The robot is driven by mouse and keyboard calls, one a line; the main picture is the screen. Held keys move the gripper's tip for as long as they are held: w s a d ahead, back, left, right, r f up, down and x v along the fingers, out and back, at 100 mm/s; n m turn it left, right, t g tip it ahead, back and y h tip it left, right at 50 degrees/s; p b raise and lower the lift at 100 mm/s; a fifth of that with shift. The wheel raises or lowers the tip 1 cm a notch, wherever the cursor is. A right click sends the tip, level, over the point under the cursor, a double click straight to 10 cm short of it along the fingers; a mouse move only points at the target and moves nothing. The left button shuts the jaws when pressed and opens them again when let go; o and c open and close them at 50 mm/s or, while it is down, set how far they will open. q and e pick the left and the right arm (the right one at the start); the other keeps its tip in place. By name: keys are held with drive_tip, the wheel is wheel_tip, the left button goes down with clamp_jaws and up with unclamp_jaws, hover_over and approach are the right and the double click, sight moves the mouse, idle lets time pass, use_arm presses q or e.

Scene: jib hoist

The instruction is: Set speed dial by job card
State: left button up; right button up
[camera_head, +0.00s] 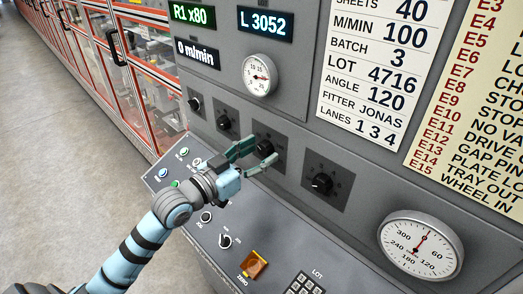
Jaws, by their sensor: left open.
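The white job card (375,75) on the upright panel reads M/MIN 100, BATCH 3, LOT 4716, ANGLE 120, FITTER JONAS and LANES 1 3 4. A row of black rotary dials runs below it: the first dial (195,103), the second dial (224,123), the third dial (265,146) and the fourth dial (322,183). Their labels are too small to read, so I cannot tell which sets speed. A display (197,53) reads 0 m/min. My left gripper (266,150) is open, its fingers at the third dial and partly hiding it. My right gripper is not in view.
A sloping console (215,260) below carries buttons, small knobs, an amber switch (254,264) and a keypad (305,285). Round gauges sit at the upper middle (260,75) and lower right (421,248). A red code list (475,90) is at right. Open floor lies left.

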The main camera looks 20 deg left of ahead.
use_arm(q)
drive_tip(key=shift+s+r, duration=0.1)
drive_tip(key=shift+s, duration=0.1)
drive_tip(key=shift+c, duration=0.6)
drive_tip(key=shift+d, duration=0.1)
drive_tip(key=shift+c, duration=1.4)
drive_tip(key=shift+w, duration=0.1)
drive_tip(key=c, duration=0.7)
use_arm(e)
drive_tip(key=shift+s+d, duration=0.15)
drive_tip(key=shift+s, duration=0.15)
